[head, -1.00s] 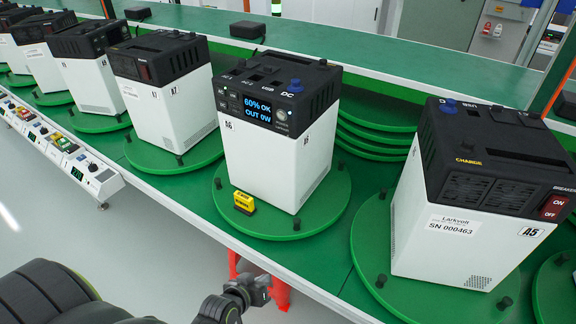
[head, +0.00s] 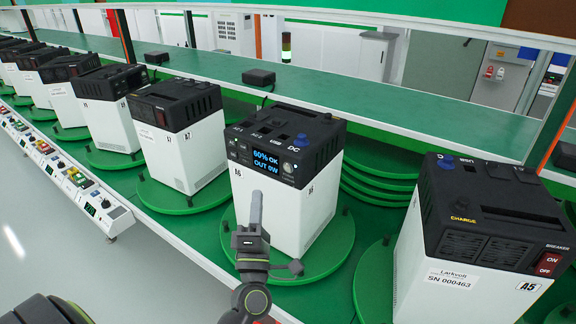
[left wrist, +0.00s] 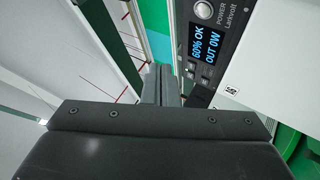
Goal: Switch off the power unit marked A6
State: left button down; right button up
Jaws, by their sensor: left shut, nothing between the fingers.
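The power unit marked A6 (head: 271,199) stands upright on a round green turntable plate (head: 329,254) in the middle of the head view. It has a white body and a black top. Its lit screen (head: 266,162) reads 60% OK, OUT 0W. A round silver button (left wrist: 203,9), labelled POWER, is beside the screen in the left wrist view. My left gripper (head: 256,197) is shut and empty, pointing up in front of the unit's front face, below the screen. Its fingertips (left wrist: 163,78) show left of the screen in the wrist view; contact cannot be told. My right gripper is not in view.
Unit A5 (head: 412,245), with a red breaker switch (head: 549,263), stands to the right. Unit A7 (head: 176,156) and several more stand to the left on green plates. A green shelf (head: 350,111) runs behind. A strip of small controls (head: 75,176) lies left.

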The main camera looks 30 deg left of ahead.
pick_arm(q)
jog(key=shift+s+a+r+n+y, duration=0.1)
jog(key=shift+r+n+y, duration=0.15)
jog(key=shift+n+y, duration=0.15)
send_near(283, 159)
jog(key=shift+s+r+x, duration=0.1)
jog(key=shift+s+x, duration=0.05)
jog(key=shift+x, duration=0.9)
jog(key=shift+s+r+x, duration=0.15)
jog(key=shift+x, duration=0.9)
jog(key=shift+a, duration=0.2)
dwell(0.4)
jog(key=shift+w, duration=0.4)
jog(key=shift+w, duration=0.3)
dwell(0.4)
dwell(0.4)
jog(key=shift+s, duration=0.75)
